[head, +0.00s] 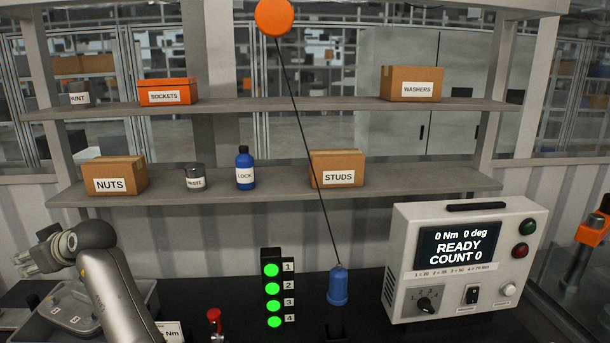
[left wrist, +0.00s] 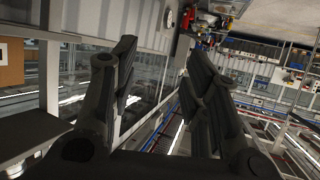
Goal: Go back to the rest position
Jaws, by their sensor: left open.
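My left gripper (head: 40,258) is at the far left of the head view, raised above a grey tray and pointing left. In the left wrist view the two dark fingers of the left gripper (left wrist: 160,85) stand wide apart with nothing between them. Beyond them I see only the room, with a window wall and distant equipment. My left arm comes up from the bottom left of the head view. My right gripper does not show in either view.
A grey tray (head: 60,318) sits under my left gripper. On the dark bench stand a light stack (head: 271,288) with several green lamps, a blue tool (head: 338,288) hanging on a cord, a red-topped lever (head: 214,320) and a controller box (head: 460,205). Shelves (head: 270,190) hold labelled boxes behind.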

